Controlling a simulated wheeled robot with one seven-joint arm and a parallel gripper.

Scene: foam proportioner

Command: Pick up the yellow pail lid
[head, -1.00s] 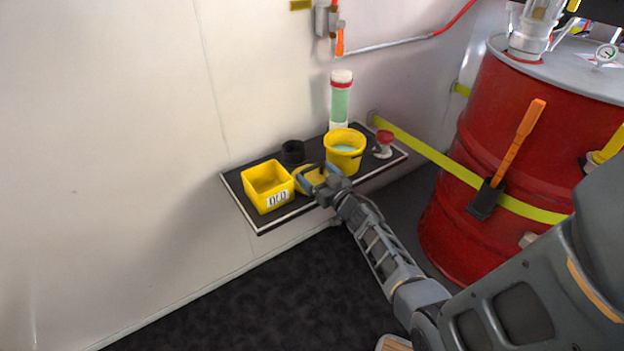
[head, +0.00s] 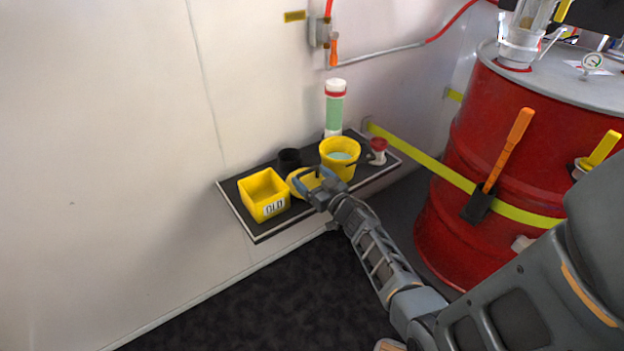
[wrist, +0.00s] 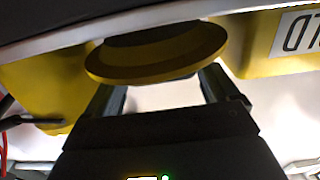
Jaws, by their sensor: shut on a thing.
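The yellow pail lid (head: 297,183) is a round disc at the shelf, between the square yellow box and the yellow pail. In the wrist view the lid (wrist: 155,60) shows edge-on between the two fingers. My gripper (head: 312,181) is shut on the lid's near side and partly covers it in the head view. I cannot tell whether the lid touches the shelf. The yellow pail (head: 340,166), open with pale liquid inside, stands just right of my gripper.
The black shelf (head: 235,205) has a white edge. The yellow box (head: 263,192) stands left of the lid, a black cup (head: 289,160) behind it. A green-and-white cylinder (head: 334,108) and a red-topped item (head: 378,150) stand near the pail. A red drum (head: 455,210) is at right.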

